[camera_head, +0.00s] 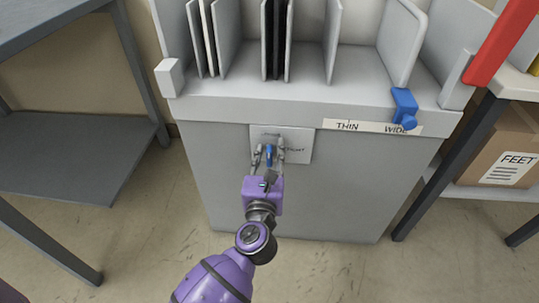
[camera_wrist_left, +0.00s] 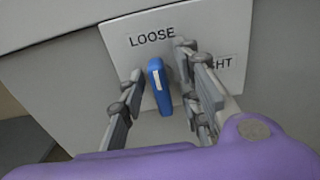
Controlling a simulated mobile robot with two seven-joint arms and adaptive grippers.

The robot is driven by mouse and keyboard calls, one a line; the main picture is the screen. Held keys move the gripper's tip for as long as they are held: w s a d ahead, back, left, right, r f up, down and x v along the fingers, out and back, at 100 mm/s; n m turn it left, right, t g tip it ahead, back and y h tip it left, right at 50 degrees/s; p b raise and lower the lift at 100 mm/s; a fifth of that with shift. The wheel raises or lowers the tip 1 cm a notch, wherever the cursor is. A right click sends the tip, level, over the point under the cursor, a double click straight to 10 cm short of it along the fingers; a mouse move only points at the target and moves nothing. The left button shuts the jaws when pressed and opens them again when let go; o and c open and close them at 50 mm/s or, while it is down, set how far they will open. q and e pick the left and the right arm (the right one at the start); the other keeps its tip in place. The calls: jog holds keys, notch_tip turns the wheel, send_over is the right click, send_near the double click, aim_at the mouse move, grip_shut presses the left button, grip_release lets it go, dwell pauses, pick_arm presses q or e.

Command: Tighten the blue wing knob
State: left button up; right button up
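The blue wing knob (camera_head: 269,157) sits on a white plate (camera_head: 300,147) on the front of the grey cabinet. In the left wrist view the knob (camera_wrist_left: 159,88) stands nearly upright, leaning slightly, with a white mark on its face. The plate (camera_wrist_left: 225,25) reads LOOSE at upper left and a partly hidden word ending in "HT" at right. My left gripper (camera_head: 267,152) is in front of the plate. Its fingers (camera_wrist_left: 161,65) are apart on either side of the knob, with visible gaps. My right gripper is not in view.
A blue piece (camera_head: 405,108) is on the ledge above a THIN–WIDE strip (camera_head: 365,127). Upright grey dividers (camera_head: 333,40) stand on top. A shelf unit (camera_head: 75,155) is left; a table with a cardboard box (camera_head: 500,150) is right.

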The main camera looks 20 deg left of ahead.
pick_arm(q)
jog(key=shift+c, duration=0.2)
grip_shut()
